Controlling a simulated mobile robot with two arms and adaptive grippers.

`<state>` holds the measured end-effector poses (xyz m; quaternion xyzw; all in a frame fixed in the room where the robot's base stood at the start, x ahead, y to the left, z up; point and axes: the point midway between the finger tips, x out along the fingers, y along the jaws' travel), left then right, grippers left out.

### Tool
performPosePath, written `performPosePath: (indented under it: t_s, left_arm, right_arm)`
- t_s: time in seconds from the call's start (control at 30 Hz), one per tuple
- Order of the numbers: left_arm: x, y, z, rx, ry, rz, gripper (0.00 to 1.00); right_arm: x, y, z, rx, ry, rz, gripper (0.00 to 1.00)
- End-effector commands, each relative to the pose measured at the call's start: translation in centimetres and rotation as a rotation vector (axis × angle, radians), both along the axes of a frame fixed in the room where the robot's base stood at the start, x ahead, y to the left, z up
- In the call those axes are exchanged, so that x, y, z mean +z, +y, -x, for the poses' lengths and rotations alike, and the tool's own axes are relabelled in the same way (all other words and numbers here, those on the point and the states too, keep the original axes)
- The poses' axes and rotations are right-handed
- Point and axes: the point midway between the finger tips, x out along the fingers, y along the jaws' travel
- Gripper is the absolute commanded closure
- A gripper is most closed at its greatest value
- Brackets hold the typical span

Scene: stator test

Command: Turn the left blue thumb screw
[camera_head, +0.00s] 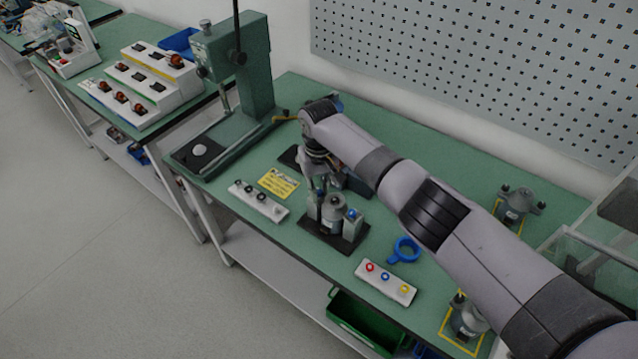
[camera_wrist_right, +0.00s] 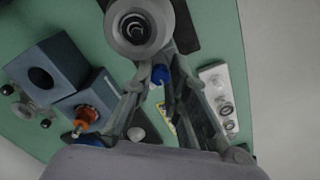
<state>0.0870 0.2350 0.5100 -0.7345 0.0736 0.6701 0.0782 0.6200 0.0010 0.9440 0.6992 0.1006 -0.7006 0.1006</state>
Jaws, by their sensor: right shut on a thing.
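A grey stator (camera_head: 333,212) stands upright in a fixture on a black base plate (camera_head: 350,243) on the green bench. In the right wrist view the stator (camera_wrist_right: 137,27) is seen end-on at the top. A blue thumb screw (camera_wrist_right: 160,74) is beside it, between the fingertips of my right gripper (camera_wrist_right: 162,78), which is shut on it. In the head view my right gripper (camera_head: 319,192) points down at the left side of the fixture and hides this screw. Another blue thumb screw (camera_head: 352,213) shows on the fixture's right side. My left gripper is not in view.
A green press (camera_head: 258,65) stands at the left. A white strip with black rings (camera_head: 258,201), a yellow label (camera_head: 279,183), a blue ring (camera_head: 404,250) and a strip with coloured rings (camera_head: 385,282) lie around the fixture. Another motor part (camera_head: 516,206) stands right.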

Motion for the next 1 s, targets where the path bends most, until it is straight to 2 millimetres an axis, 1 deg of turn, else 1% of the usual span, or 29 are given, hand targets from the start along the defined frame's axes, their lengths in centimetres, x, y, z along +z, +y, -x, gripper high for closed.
performPosePath:
  t_s: [0.03,0.1,0.43,0.63,1.0]
  left_arm:
    - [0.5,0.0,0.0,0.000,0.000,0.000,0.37]
    - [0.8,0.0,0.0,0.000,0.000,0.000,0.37]
    - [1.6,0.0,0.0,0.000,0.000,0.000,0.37]
    - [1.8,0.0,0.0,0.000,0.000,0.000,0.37]
    - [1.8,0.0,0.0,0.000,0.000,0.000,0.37]
  right_arm:
    - [0.3,0.2,0.1,-0.039,0.001,-0.003,1.00]
    - [0.3,0.2,0.0,-0.093,0.001,-0.003,1.00]
    - [0.2,0.1,0.0,-0.277,-0.002,-0.002,1.00]
    - [0.1,0.1,-0.1,-0.324,-0.003,-0.002,1.00]
    - [0.1,0.1,-0.1,-0.337,-0.005,-0.002,1.00]
